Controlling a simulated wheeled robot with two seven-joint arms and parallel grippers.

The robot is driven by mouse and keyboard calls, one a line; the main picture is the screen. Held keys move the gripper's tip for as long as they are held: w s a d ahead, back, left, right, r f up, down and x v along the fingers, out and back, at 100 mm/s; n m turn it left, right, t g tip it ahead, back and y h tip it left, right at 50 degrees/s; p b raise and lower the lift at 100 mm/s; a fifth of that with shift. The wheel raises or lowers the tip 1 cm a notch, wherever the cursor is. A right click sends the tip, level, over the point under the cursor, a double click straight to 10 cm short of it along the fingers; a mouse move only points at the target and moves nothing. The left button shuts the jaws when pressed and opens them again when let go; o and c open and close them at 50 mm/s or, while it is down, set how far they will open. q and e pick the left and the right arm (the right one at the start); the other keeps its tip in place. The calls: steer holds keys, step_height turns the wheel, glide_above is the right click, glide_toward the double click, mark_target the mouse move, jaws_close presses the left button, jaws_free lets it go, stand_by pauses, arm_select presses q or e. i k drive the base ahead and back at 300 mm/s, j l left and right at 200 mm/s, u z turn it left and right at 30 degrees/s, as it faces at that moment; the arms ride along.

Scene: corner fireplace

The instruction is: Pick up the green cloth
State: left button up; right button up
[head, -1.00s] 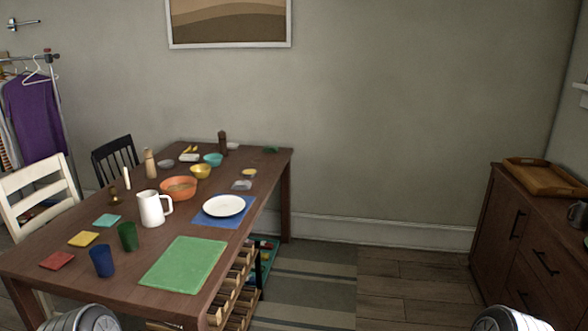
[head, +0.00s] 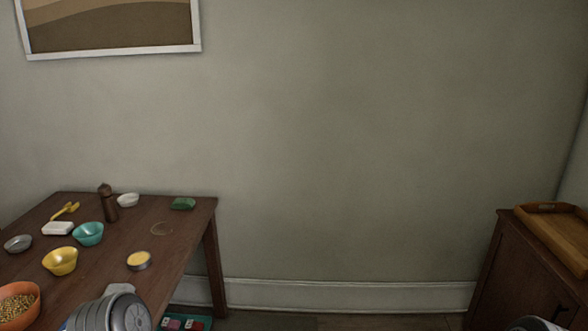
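A small green folded thing, which looks like the green cloth (head: 183,204), lies on the dark wooden table (head: 180,236) near its far right corner. It is small in the head view and nothing covers it. Rounded grey parts of my arms show at the bottom edge, one at lower left over the table and one at lower right. Neither gripper's fingers are in view.
On the table stand a brown mill (head: 108,203), a white bowl (head: 128,200), a teal bowl (head: 88,234), a yellow bowl (head: 60,261), an orange bowl (head: 18,304) and a yellow-topped tin (head: 139,261). A cabinet with a wooden tray (head: 555,236) stands right. Floor lies between.

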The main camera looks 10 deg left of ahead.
mark_target(180, 203)
steer(key=i+u, duration=0.1)
steer(key=i, duration=0.4)
steer(key=i+l+u, duration=0.1)
steer(key=i, duration=0.4)
steer(key=i+l+u, duration=0.1)
steer(key=i, duration=0.4)
steer(key=i+l+u, duration=0.1)
steer(key=i, duration=0.4)
steer(key=i+l+u, duration=0.1)
steer(key=i+l, duration=0.15)
steer(key=i, duration=0.25)
